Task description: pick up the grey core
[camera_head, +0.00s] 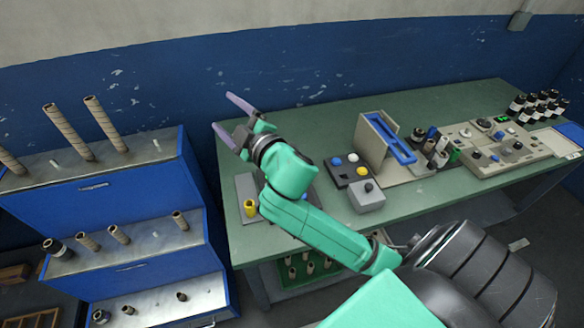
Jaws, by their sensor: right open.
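My right gripper (222,110) is open and empty, with its two purple fingers apart. It is held over the back left part of the green table (320,115), pointing left and away from me. I cannot single out a grey core for certain. Several short tubes stand on the middle step of the blue rack, one of them (119,234) near its centre, and they look brownish. Small dark cores stand on the lowest step, one (182,296) to the right. My right forearm hides part of the table. My left gripper is not in view.
The blue stepped rack (125,195) stands left of the table, with tall brown tubes (106,125) on top. A yellow cylinder (250,208) stands on a grey plate at the table's left. A beige machine with a blue frame (388,138), a button box (350,172) and black bottles (535,108) are to the right.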

